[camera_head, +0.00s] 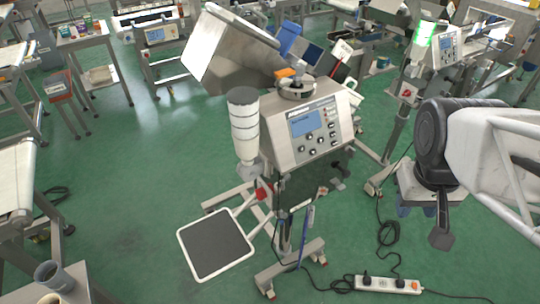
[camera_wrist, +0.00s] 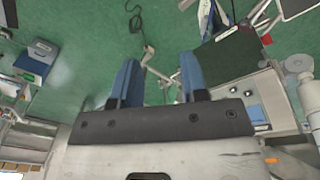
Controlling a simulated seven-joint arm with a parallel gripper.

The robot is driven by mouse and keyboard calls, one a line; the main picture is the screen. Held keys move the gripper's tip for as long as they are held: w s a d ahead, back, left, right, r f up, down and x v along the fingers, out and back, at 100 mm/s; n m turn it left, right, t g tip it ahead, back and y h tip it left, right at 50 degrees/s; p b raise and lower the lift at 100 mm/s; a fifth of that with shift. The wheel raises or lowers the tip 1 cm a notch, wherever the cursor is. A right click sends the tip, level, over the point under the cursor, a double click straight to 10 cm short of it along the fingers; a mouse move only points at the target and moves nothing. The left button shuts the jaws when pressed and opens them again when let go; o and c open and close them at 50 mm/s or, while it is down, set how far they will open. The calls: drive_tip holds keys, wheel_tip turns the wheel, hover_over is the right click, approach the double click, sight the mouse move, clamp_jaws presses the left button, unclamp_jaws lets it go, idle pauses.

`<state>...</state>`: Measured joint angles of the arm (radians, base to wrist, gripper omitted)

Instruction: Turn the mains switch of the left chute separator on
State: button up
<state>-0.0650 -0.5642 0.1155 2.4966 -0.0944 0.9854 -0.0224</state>
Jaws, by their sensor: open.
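The nearer chute separator, left of the one with a lit green lamp, has a grey control box (camera_head: 306,128) with a blue display and several buttons, plus an unlit white lamp column (camera_head: 245,128). A small red part (camera_head: 263,191) shows low beneath the column; I cannot tell whether it is the mains switch. In the wrist view a control box (camera_wrist: 246,98) and white column (camera_wrist: 300,64) are at the right. My gripper (camera_head: 417,211) hangs right of the separator, clear of it. Its two blue fingers (camera_wrist: 158,80) are apart with nothing between them.
The other separator (camera_head: 440,50) stands at the back right with a red switch (camera_head: 406,93) on its box. A power strip (camera_head: 388,284) with cables lies on the green floor. A metal chute (camera_head: 225,50) rises above the nearer box.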

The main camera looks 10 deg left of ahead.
drive_tip(key=w+a+f+n+g+h, duration=0.25)
drive_tip(key=w+a+f+n, duration=0.2)
drive_tip(key=f, duration=0.25)
drive_tip(key=w+a+f+n+g+h, duration=0.1)
drive_tip(key=w+a+f+n+h, duration=0.25)
drive_tip(key=f+n, duration=0.2)
drive_tip(key=n+t+h, duration=0.6)
drive_tip(key=n+t, duration=0.9)
drive_tip(key=n, duration=0.9)
approach(257, 196)
drive_tip(key=w, duration=0.1)
drive_tip(key=shift+w+d+f, duration=0.1)
drive_tip(key=shift+d, duration=0.2)
drive_tip(key=shift+w+d, duration=0.1)
drive_tip(key=shift+x, duration=3.8)
drive_tip(key=shift+f, duration=0.1)
